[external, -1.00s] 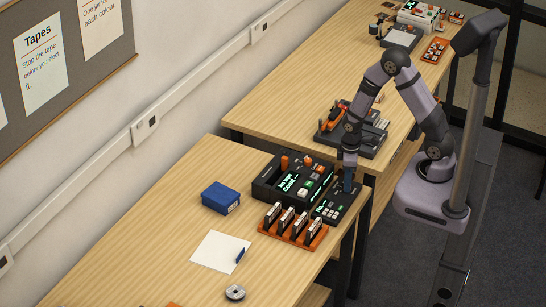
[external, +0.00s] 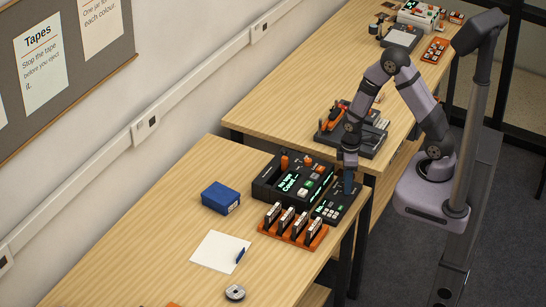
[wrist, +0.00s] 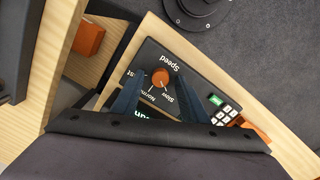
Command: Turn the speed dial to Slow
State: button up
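The speed dial (wrist: 161,77) is a round orange knob on a dark control box (wrist: 190,68). The word Speed is printed beside it, with Slow, Normal and a partly hidden label on its other side. I cannot make out clearly which label the dial points to. My gripper (wrist: 160,83) is open, with a blue finger on each side of the dial in the wrist view; contact is not clear. In the external view my gripper (external: 348,187) points down over the far end of the control box (external: 330,214), hiding the dial there.
A larger black machine (external: 266,188) with a green-lit screen stands left of the control box. An orange rack (external: 290,238) of several cartridges sits in front. A blue box (external: 220,198) and white paper (external: 220,251) lie farther left. The table's right edge is close.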

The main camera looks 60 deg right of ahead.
jog(key=shift+r, duration=0.15)
jog(key=shift+a+r+b, duration=0.1)
jog(key=shift+r+b, duration=0.3)
jog(key=shift+r, duration=3.15)
jog(key=shift+s+m, duration=0.25)
jog(key=shift+m, duration=0.45)
jog(key=s+m+g, duration=0.2)
jog(key=s+m, duration=0.2)
jog(key=s, duration=0.4)
jog(key=shift+t, duration=0.9)
jog(key=shift+s+a+r, duration=0.1)
jog(key=shift+a+r, duration=0.3)
jog(key=shift+r, duration=0.45)
jog(key=shift+s+a+r, duration=0.15)
jog(key=shift+a+r, duration=0.25)
jog(key=shift+r, duration=0.45)
jog(key=shift+s+a+r, duration=0.1)
jog(key=shift+a+r, duration=0.3)
jog(key=shift+r, duration=0.45)
